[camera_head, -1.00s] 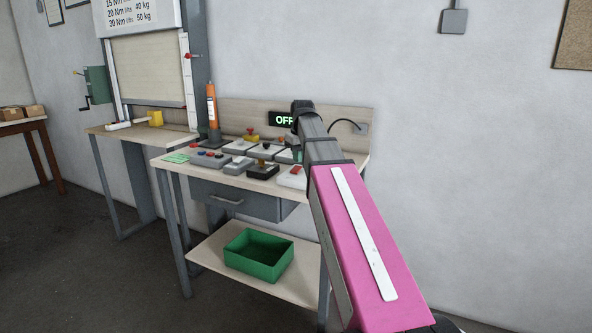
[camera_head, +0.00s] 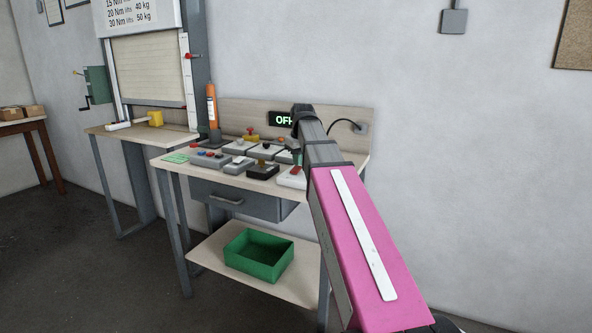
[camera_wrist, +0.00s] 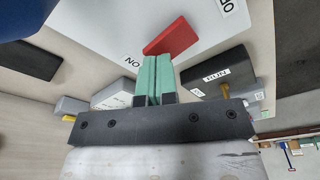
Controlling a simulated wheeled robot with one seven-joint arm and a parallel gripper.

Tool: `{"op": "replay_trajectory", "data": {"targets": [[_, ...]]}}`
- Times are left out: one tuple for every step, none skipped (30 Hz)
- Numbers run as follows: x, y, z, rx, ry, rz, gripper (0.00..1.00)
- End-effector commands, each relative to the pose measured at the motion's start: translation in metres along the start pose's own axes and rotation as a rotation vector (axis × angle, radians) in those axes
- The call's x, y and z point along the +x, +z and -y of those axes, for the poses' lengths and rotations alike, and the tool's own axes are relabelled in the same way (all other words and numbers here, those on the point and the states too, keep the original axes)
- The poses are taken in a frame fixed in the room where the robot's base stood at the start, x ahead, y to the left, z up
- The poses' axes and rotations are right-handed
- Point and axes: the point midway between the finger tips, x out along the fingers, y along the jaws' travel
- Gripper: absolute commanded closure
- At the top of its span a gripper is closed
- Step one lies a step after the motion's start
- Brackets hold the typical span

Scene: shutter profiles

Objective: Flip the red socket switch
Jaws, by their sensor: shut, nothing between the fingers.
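The red switch (camera_wrist: 172,36) is a rocker on a pale box (camera_wrist: 100,22) in the wrist view, with an ON label (camera_wrist: 132,62) beside one end and another, partly cut-off label near the other. My gripper (camera_wrist: 155,60) is shut and empty. Its teal fingertips are at the ON-side end of the red rocker, touching or very close; I cannot tell which. In the head view the box (camera_head: 291,182) sits at the front right of the workbench, and my gripper (camera_head: 296,160) is low over it, partly hiding the switch.
A dark box with a RUN label (camera_wrist: 216,75) stands close beside the switch box. Several other switch boxes fill the bench (camera_head: 176,170). A display (camera_head: 281,118) behind my arm reads OFF, partly covered. An orange cylinder (camera_head: 211,105) stands at the back left. A green bin (camera_head: 258,262) is below.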

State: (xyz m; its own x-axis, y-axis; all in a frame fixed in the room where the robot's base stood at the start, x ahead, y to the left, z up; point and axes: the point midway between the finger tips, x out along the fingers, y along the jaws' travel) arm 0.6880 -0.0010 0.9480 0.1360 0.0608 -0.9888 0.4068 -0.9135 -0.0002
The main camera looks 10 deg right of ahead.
Motion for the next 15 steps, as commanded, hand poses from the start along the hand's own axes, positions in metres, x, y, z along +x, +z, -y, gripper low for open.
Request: {"op": "replay_trajectory", "data": {"targets": [[0.0007, 0.0002, 0.0001, 0.0, 0.0, 0.0, 1.0], [0.0011, 0.0003, 0.0, 0.0, 0.0, 0.0, 1.0], [0.0016, 0.0003, 0.0, 0.0, 0.0, 0.0, 1.0], [0.0019, 0.0004, 0.0, 0.0, 0.0, 0.0, 1.0], [0.0023, 0.0004, 0.0, 0.0, 0.0, 0.0, 1.0], [0.0028, 0.0005, 0.0, 0.0, 0.0, 0.0, 1.0], [0.0032, 0.0006, 0.0, 0.0, 0.0, 0.0, 1.0], [0.0035, 0.0006, 0.0, 0.0, 0.0, 0.0, 1.0], [0.004, 0.0007, 0.0, 0.0, 0.0, 0.0, 1.0], [0.0044, 0.0007, 0.0, 0.0, 0.0, -0.001, 1.0], [0.0047, 0.0008, 0.0, 0.0, 0.0, -0.001, 1.0], [0.0052, 0.0009, 0.0, 0.0, 0.0, -0.001, 1.0], [0.0056, 0.0009, 0.0, 0.0, 0.0, -0.001, 1.0], [0.0059, 0.0009, 0.0, 0.0, 0.0, -0.001, 1.0], [0.0064, 0.0011, 0.0, 0.0, 0.0, -0.001, 1.0]]}}
